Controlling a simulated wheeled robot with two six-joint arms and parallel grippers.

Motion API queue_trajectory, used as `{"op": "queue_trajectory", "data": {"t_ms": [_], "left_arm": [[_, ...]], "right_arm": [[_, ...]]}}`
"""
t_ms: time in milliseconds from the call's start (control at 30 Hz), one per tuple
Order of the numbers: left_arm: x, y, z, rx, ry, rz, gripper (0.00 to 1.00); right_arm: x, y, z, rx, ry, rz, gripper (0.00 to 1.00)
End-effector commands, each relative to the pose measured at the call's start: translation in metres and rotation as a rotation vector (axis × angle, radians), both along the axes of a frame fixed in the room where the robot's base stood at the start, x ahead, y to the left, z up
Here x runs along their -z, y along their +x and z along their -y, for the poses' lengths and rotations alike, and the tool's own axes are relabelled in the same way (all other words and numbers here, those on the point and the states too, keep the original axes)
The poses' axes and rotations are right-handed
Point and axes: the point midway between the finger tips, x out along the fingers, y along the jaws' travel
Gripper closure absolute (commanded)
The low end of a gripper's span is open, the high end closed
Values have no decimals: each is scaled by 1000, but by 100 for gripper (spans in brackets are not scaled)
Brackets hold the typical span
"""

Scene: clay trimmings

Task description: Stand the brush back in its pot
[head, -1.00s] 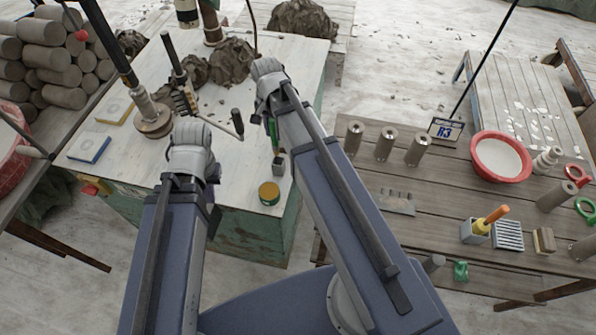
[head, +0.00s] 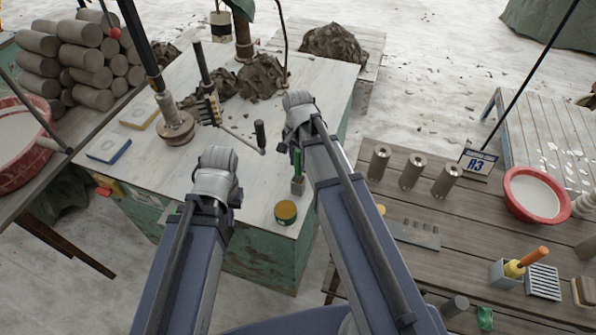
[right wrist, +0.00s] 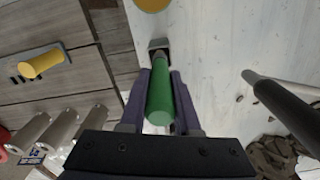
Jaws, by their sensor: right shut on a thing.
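The brush has a green handle (head: 297,161) and a grey lower end; its bristles are hidden. My right gripper (right wrist: 160,88) is shut on the green handle (right wrist: 160,103) in the right wrist view. The small grey square pot (head: 298,186) stands near the front right edge of the white-topped bench. The brush is roughly upright, its lower end at the mouth of the pot (right wrist: 158,43); how deep it reaches I cannot tell. My left gripper (head: 217,165) is over the bench to the left, away from the pot, its fingers hidden.
A yellow-topped round tin (head: 286,211) stands close in front of the pot. A dark-handled crank (head: 260,136) lies left of the brush, and a turntable post (head: 174,125) stands further left. The right table (head: 450,215) holds cylinders, a red bowl (head: 532,194) and an orange-handled tool (head: 530,258).

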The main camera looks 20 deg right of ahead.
Motion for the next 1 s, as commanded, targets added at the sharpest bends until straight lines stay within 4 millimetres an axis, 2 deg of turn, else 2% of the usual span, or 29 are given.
{"op": "queue_trajectory", "data": {"t_ms": [300,733,767,1000], "left_arm": [[37,0,0,0,0,0,100],[40,0,0,0,0,0,100],[40,0,0,0,0,0,100],[39,0,0,0,0,0,100]], "right_arm": [[37,0,0,0,0,0,100],[40,0,0,0,0,0,100],[40,0,0,0,0,0,68],[39,0,0,0,0,0,41]]}}
